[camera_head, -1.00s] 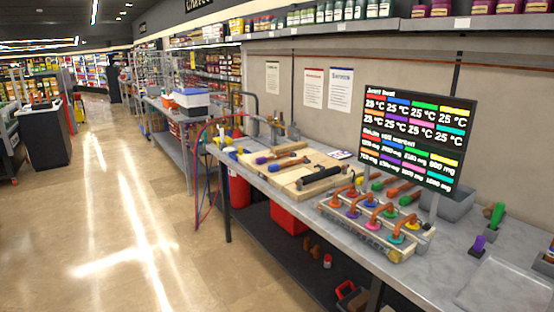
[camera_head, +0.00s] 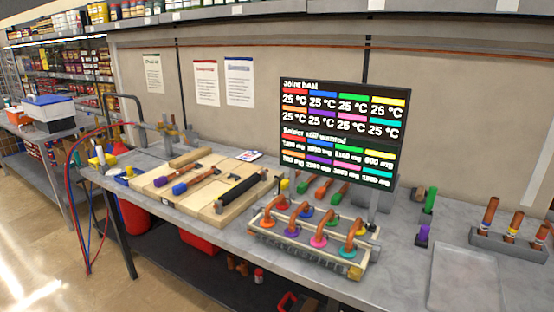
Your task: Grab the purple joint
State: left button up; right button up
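A rack (camera_head: 260,238) on the grey workbench holds several bent copper pipe joints, each with a coloured base. Neither of my grippers is in view.
A display screen (camera_head: 345,125) stands behind the rack. A separate purple block (camera_head: 422,234) and a green-handled item (camera_head: 430,200) stand to the right. A wooden board (camera_head: 205,200) with tools lies left. Clear bench lies around the flat tray (camera_head: 465,280).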

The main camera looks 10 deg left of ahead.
aim_at(158, 182)
jog(key=i+j, duration=0.15)
jog(key=j, duration=0.2)
jog(key=i+j+z, duration=0.1)
jog(key=j, duration=0.3)
jog(key=i+j, duration=0.25)
jog(key=i+j+z, duration=0.1)
jog(key=j, duration=0.4)
jog(key=i+j, duration=0.2)
jog(key=j, duration=0.15)
jog(key=i+j+z, duration=0.1)
jog(key=j, duration=0.3)
